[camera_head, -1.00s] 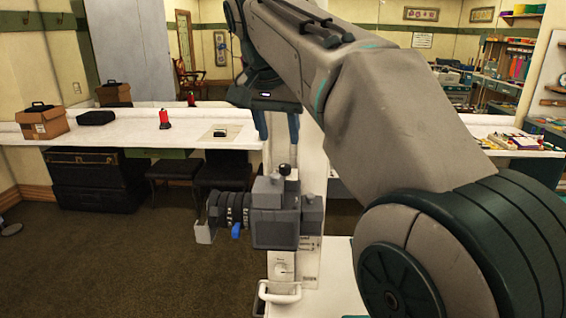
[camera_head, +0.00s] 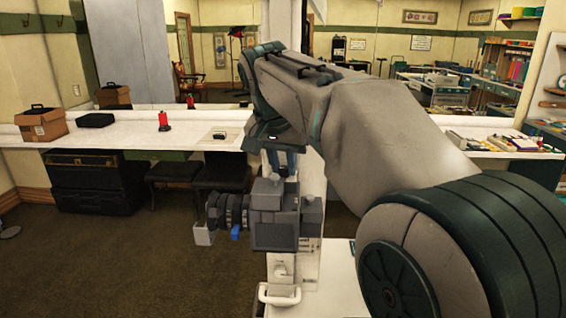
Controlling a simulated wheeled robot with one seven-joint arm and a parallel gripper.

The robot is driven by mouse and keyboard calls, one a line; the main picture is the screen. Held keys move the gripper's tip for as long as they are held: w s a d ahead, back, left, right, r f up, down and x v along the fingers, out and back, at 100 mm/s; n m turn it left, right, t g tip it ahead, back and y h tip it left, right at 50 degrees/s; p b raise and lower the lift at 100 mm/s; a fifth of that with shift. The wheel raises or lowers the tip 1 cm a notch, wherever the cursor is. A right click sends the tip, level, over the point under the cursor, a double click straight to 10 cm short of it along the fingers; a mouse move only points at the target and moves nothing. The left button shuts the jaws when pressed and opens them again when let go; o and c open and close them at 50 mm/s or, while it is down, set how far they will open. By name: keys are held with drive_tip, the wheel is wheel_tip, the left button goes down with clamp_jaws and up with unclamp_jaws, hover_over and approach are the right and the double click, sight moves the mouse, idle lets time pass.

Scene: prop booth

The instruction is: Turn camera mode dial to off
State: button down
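The camera (camera_head: 274,230) is a dark grey boxy body with a ribbed black lens (camera_head: 228,212) pointing left and a blue part under the lens. It sits on a white stand in the middle of the view. My gripper (camera_head: 282,172) points down just over the camera's top, with its fingers apart. The small dark knob on top of the camera is now hidden by or between the fingers, so I cannot tell whether they touch it. No dial markings can be read.
A white counter (camera_head: 90,137) runs behind, with a cardboard box (camera_head: 41,125), a black case (camera_head: 96,120) and a red item (camera_head: 164,122). A white handle (camera_head: 279,295) sticks out low on the stand.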

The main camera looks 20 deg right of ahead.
drive_tip(key=shift+n, duration=0.3)
drive_tip(key=n, duration=0.1)
drive_tip(key=n+y, duration=0.1)
drive_tip(key=n, duration=0.1)
drive_tip(key=n+t+y, duration=0.1)
drive_tip(key=n, duration=0.1)
drive_tip(key=shift+s+d, duration=0.1)
drive_tip(key=shift+d, duration=0.2)
drive_tip(key=n+y, duration=0.1)
drive_tip(key=n, duration=0.2)
drive_tip(key=n+y+p, duration=0.1)
drive_tip(key=n, duration=0.2)
drive_tip(key=shift+d, duration=0.2)
drive_tip(key=shift+n+g+y, duration=0.3)
drive_tip(key=c, duration=1.2)
unclamp_jaws()
drive_tip(key=shift+c, duration=0.2)
